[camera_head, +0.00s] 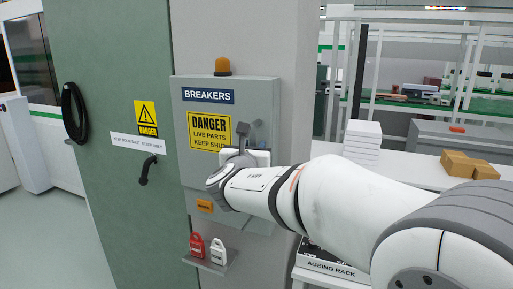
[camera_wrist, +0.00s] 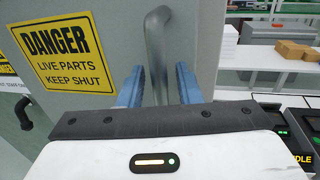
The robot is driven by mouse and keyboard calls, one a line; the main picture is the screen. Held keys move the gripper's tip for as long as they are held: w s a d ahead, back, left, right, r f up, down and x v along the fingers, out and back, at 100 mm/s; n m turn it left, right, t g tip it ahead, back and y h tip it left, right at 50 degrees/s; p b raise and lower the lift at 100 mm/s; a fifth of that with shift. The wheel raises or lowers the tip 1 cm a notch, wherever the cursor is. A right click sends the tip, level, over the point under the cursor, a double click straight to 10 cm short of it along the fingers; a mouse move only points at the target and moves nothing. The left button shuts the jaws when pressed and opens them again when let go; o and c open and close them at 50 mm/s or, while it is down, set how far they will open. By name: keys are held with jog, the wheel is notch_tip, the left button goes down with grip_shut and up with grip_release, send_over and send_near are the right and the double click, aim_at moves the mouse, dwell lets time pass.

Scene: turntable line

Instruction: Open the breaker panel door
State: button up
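The grey breaker panel door (camera_head: 206,125) is shut on the wall box, with a BREAKERS label and a yellow DANGER sign; it also shows in the wrist view (camera_wrist: 112,22). Its vertical metal bar handle (camera_wrist: 157,45) stands near the door's right side. My gripper (camera_wrist: 160,85) is at the handle, with one blue finger on each side of the bar. The fingers look apart from the bar, not clamped on it. The handle's lower part is hidden behind my gripper. In the head view my gripper (camera_head: 242,150) is in front of the door.
An orange beacon (camera_head: 222,66) tops the panel. A green cabinet (camera_head: 110,70) with a black handle stands left. A white bench (camera_head: 415,170) with brown boxes (camera_head: 462,164) is at right.

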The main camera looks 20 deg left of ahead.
grip_shut()
